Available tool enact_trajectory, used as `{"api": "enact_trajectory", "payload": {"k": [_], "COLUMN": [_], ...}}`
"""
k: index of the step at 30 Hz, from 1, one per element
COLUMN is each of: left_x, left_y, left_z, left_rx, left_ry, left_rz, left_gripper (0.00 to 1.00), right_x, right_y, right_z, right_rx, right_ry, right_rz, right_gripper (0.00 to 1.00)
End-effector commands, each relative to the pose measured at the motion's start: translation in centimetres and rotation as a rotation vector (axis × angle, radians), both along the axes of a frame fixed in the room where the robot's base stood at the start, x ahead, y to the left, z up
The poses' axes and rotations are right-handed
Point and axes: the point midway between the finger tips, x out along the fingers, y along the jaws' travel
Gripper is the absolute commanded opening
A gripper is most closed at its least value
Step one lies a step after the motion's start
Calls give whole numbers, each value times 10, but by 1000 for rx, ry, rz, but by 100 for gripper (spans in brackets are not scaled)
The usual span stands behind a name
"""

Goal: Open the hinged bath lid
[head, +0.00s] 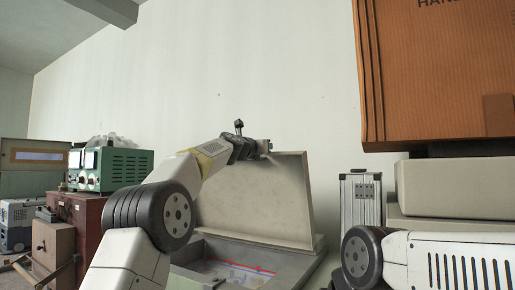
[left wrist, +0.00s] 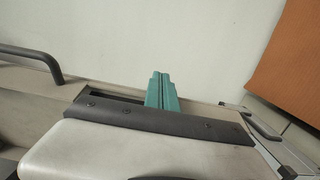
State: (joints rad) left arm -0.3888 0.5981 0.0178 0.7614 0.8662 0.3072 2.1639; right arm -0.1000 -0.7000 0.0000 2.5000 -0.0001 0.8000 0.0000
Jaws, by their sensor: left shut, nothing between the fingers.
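The bath lid (head: 262,200) is a pale grey panel standing raised, close to upright, at the back of the bath (head: 285,268) in the head view. The bath's opening shows below it, with a pale bluish inside and small red marks; my left arm hides its left part. My left gripper (head: 268,147) is at the lid's top edge. In the left wrist view its teal fingers (left wrist: 162,92) are together with nothing between them. I cannot tell whether they touch the lid. My right arm shows at the lower right, but its gripper is out of view.
A metal case (head: 361,200) stands right of the bath. A big cardboard box (head: 435,70) is above at the right, over a pale box (head: 455,188). A green instrument (head: 122,168) sits on a brown cabinet (head: 85,212) at the left. A plain wall is behind.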

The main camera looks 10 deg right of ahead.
Motion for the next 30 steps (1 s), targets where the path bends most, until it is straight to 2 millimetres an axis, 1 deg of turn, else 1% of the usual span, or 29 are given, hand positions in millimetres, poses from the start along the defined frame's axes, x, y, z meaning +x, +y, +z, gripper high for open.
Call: {"api": "enact_trajectory", "payload": {"k": [5,7,9,12,15,21,30], "left_x": [-13,-22,-29,-43,-49,-60,-61], "left_y": [12,15,25,31,38,43,43], "left_z": [0,-1,-3,-5,-5,-7,-7], "left_rx": [-3,0,-3,2,-2,0,2], "left_ry": [1,0,1,0,1,-1,-1], "left_rz": [1,1,3,2,3,0,0], "left_gripper": [0,0,0,0,0,0,0], "right_x": [0,0,0,0,0,0,0], "right_y": [0,0,0,0,0,0,0], "right_z": [0,0,0,0,0,0,0], "right_rx": [0,0,0,0,0,0,0], "right_ry": [0,0,0,0,0,0,0], "right_rz": [0,0,0,0,0,0,0], "right_gripper": [18,18,18,18,18,18,18]}}
